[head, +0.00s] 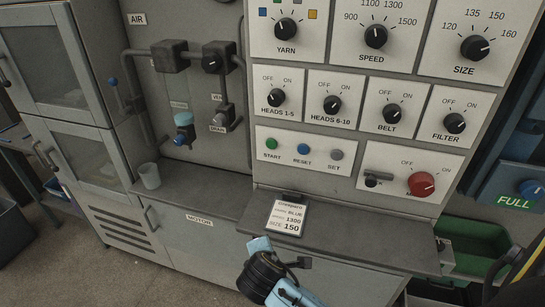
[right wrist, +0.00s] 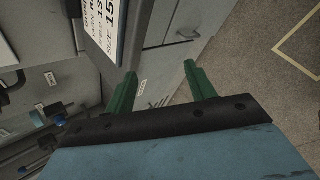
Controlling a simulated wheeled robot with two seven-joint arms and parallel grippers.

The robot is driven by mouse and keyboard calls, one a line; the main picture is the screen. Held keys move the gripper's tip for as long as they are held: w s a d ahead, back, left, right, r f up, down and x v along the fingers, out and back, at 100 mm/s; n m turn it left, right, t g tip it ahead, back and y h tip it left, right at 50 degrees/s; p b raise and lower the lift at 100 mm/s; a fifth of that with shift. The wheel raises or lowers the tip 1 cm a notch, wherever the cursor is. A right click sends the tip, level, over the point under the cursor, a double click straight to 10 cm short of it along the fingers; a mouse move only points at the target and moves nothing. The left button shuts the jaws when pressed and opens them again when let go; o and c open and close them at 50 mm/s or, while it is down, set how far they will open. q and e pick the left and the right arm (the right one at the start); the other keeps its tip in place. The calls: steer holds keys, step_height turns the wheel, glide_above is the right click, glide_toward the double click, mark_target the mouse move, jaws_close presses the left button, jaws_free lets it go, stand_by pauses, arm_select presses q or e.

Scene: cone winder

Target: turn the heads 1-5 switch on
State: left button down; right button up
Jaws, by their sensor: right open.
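The heads 1-5 switch (head: 277,97) is a black round knob on a white plate in the head view, with OFF at its upper left and ON at its upper right. Its pointer is too small to read surely. My right gripper (right wrist: 160,75) shows two green fingers, apart and empty, in the right wrist view. A blue and black part of my arm shows at the bottom middle of the head view, below the order card (head: 286,217), well below the switch. The card also shows close by in the right wrist view (right wrist: 106,25). My left gripper is not seen.
The heads 6-10 knob (head: 332,104) sits just right of the switch, and the yarn knob (head: 285,29) above it. Start (head: 271,144) and reset (head: 303,149) buttons lie below. A grey ledge (head: 375,229) juts out under the panel. A cup (head: 149,176) stands at left.

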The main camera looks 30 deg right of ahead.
steer(key=w+r+n+t+h, duration=0.1)
steer(key=w+r+n+h, duration=0.2)
steer(key=r, duration=0.6)
steer(key=n+t+h+p, duration=0.2)
steer(key=n+t+h, duration=0.1)
steer(key=n+h, duration=0.3)
glide_toward(274, 101)
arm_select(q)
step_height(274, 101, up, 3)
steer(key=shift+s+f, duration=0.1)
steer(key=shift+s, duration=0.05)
arm_select(e)
steer(key=x, duration=0.9)
steer(key=c, duration=1)
